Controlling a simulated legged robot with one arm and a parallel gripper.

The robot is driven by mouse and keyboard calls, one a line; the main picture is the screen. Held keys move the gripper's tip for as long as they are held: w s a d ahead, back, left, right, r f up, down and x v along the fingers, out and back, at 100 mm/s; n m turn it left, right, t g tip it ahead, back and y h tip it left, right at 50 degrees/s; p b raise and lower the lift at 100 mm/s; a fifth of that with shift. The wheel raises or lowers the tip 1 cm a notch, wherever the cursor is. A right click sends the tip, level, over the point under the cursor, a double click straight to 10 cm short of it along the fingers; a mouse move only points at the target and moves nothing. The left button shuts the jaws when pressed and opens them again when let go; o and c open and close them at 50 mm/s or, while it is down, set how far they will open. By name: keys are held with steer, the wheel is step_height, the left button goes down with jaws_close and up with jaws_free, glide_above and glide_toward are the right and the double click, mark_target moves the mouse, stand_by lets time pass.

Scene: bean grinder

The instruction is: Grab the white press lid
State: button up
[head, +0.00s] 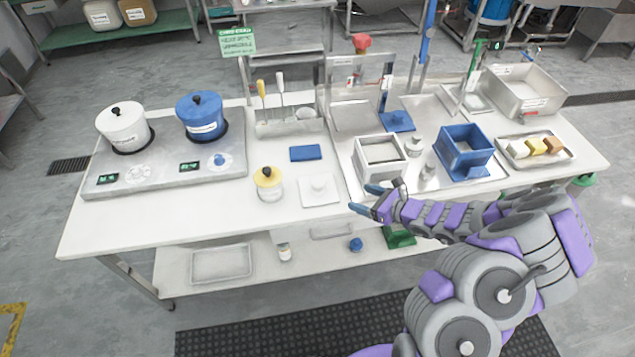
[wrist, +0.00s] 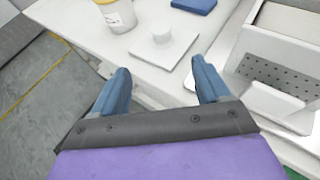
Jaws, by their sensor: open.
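The white press lid (head: 319,190) is a flat square plate with a round raised knob, lying on the white table near its front edge. It also shows in the wrist view (wrist: 163,46), just beyond my fingertips. My gripper (head: 366,199) is open and empty. In the head view it is to the right of the lid, close to the white press box. In the wrist view the two blue fingers (wrist: 157,80) are spread, with the lid ahead between them and apart from them.
A white square press box (head: 381,173) stands right of the lid, and a blue one (head: 487,170) farther right. A yellow-lidded jar (head: 268,190) stands left of the lid, and a blue block (head: 306,153) lies behind it. The table front left is clear.

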steer(key=b, duration=0.3)
glide_toward(322, 184)
steer(key=x, duration=0.4)
steer(key=shift+a+f, duration=0.15)
steer(key=shift+f, duration=0.2)
steer(key=shift+b+x, duration=1.05)
steer(key=shift+x, duration=1.85)
steer(key=shift+w+r, duration=0.1)
steer(key=shift+r, duration=0.05)
steer(key=c, duration=1.3)
steer(key=shift+o, duration=0.2)
steer(key=shift+r, duration=0.1)
steer(key=shift+r+p, duration=0.3)
steer(key=shift+r, duration=0.3)
step_height(322, 184, up, 3)
steer(key=shift+f+p, duration=0.2)
steer(key=shift+p, duration=0.25)
steer(key=s+d+p, duration=0.1)
steer(key=s+d, duration=0.2)
steer(key=s, duration=0.4)
steer(key=s+d+r+p, duration=0.1)
steer(key=s+d+p, duration=0.1)
steer(key=s+d, duration=0.2)
steer(key=shift+s+d, duration=0.25)
steer(key=shift+s, duration=1.3)
